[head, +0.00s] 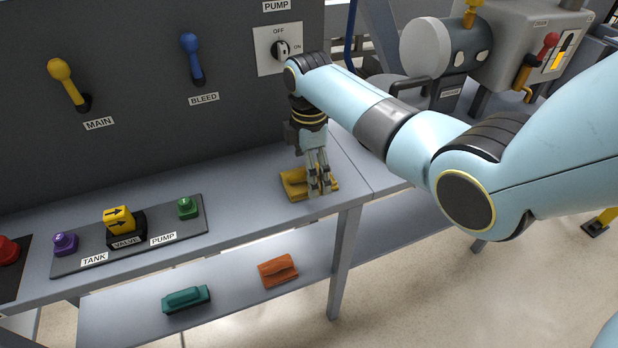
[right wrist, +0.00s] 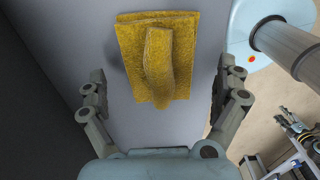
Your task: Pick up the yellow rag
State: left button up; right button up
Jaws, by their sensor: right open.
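The yellow rag (head: 294,186) lies folded on the grey bench top, near its right end in the head view. A raised fold runs along its middle. My right gripper (head: 320,188) points down over the rag and hides part of it. In the right wrist view the rag (right wrist: 128,50) lies ahead between the two spread fingers of the right gripper (right wrist: 165,95). The fingers are open and nothing is between their pads that I can see held. My left gripper is not in view.
The bench (head: 235,215) backs onto a dark panel with a yellow lever (head: 64,78), a blue lever (head: 192,55) and a pump knob (head: 281,49). A button plate (head: 75,264) sits left. Teal (head: 186,299) and orange (head: 277,270) items lie on the lower shelf.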

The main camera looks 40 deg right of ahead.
jog(key=shift+f, duration=0.65)
jog(key=c, duration=1.4)
jog(key=shift+o, duration=0.2)
jog(key=shift+r, duration=0.15)
jog(key=shift+r, duration=0.25)
jog(key=r, duration=0.2)
jog(key=s+r, duration=0.1)
jog(key=r, duration=0.1)
jog(key=shift+d+p, duration=0.15)
jog(key=shift+p, duration=0.2)
jog(key=s+d+r+p, duration=0.1)
jog(key=s+r, duration=0.5)
jog(key=s, duration=0.4)
jog(key=shift+s+d+r, duration=0.15)
jog(key=shift+s+d, duration=0.15)
jog(key=shift+d, duration=0.05)
